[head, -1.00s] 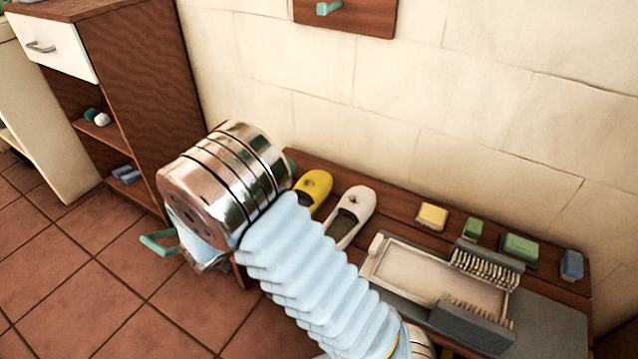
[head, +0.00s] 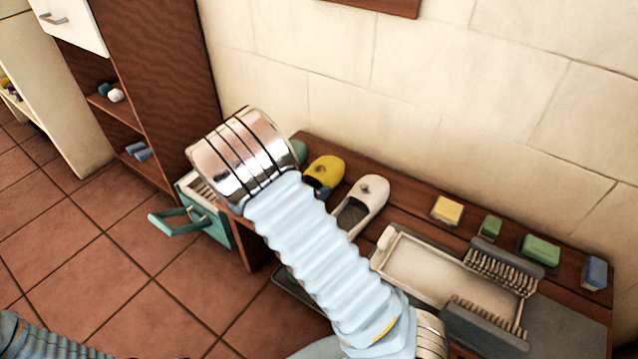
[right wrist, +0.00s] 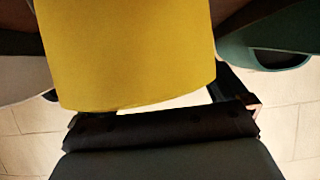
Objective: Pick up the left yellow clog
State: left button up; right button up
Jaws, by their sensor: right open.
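A yellow clog (head: 325,170) lies on the brown bench between a white clog (head: 372,192) and a green one (head: 299,151), which is mostly hidden behind my right wrist. The right wrist view shows the yellow clog (right wrist: 130,50) large and close, filling the top middle. My right gripper (right wrist: 160,125) is open; its dark parts show just below and beside the yellow clog there. I cannot tell whether it touches the clog. In the head view my right arm hides most of this gripper. My left arm shows at the lower left, with its gripper out of view.
A grey tray (head: 388,270) with brushes (head: 503,267) lies on the bench right of the clogs. A yellow sponge (head: 447,210) and several green and blue blocks line the back. An open teal drawer (head: 217,226) juts out at the left. The wall is close behind.

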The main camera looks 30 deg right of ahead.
aim_at(315, 183)
jog(key=x, duration=0.2)
jog(key=shift+w+d+f, duration=0.1)
jog(key=shift+d+f, duration=0.05)
jog(key=shift+d, duration=0.05)
jog(key=c, duration=0.8)
